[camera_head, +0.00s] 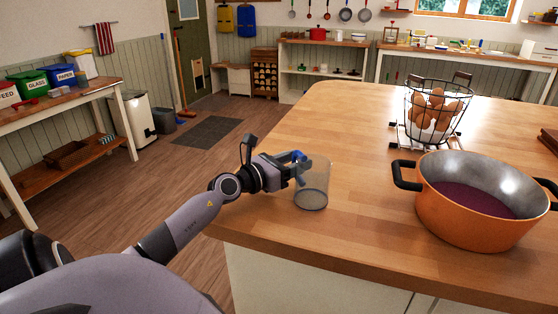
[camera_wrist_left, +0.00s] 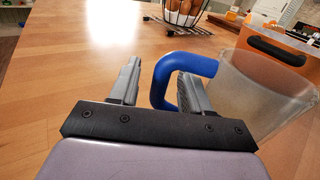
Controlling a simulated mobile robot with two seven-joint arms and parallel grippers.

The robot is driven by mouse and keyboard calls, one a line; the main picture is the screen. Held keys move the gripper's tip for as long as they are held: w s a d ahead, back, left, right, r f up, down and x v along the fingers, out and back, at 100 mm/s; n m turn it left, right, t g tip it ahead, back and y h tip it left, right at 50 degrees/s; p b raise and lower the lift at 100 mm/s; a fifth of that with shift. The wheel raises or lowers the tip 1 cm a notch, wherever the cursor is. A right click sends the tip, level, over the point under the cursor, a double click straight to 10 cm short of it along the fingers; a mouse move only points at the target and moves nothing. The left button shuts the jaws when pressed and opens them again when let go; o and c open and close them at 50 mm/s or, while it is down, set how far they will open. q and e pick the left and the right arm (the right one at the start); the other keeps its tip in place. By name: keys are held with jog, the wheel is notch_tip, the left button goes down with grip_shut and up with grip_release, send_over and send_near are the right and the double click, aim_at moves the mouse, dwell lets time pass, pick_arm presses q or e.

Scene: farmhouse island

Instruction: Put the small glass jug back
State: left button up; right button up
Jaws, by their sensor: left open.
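The small glass jug (camera_head: 312,187) is clear with a blue handle and stands upright near the left edge of the wooden island top. My left gripper (camera_head: 298,172) is beside it on its left, at the handle. In the left wrist view the jug (camera_wrist_left: 258,95) is at the right, and its blue handle (camera_wrist_left: 185,62) reaches in between the two open fingers of my left gripper (camera_wrist_left: 160,85). The fingers look apart from each other, with the handle nearer the right one. Whether a finger touches the handle I cannot tell. My right gripper is not in view.
An orange pot (camera_head: 480,222) with dark contents stands right of the jug on the island top (camera_head: 345,125). A wire basket of eggs (camera_head: 436,112) stands behind the pot. The island top between jug and pot is clear. A side table (camera_head: 95,92) with bins stands at the left.

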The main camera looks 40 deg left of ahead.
pick_arm(q)
jog(key=s, duration=0.3)
jog(key=s+a+b, duration=0.1)
jog(key=s, duration=0.6)
jog(key=shift+s+a+f+b, duration=0.1)
jog(key=shift+s+a+b, duration=0.05)
jog(key=shift+b, duration=0.2)
jog(key=shift+s+a, duration=0.15)
jog(key=shift+s, duration=0.65)
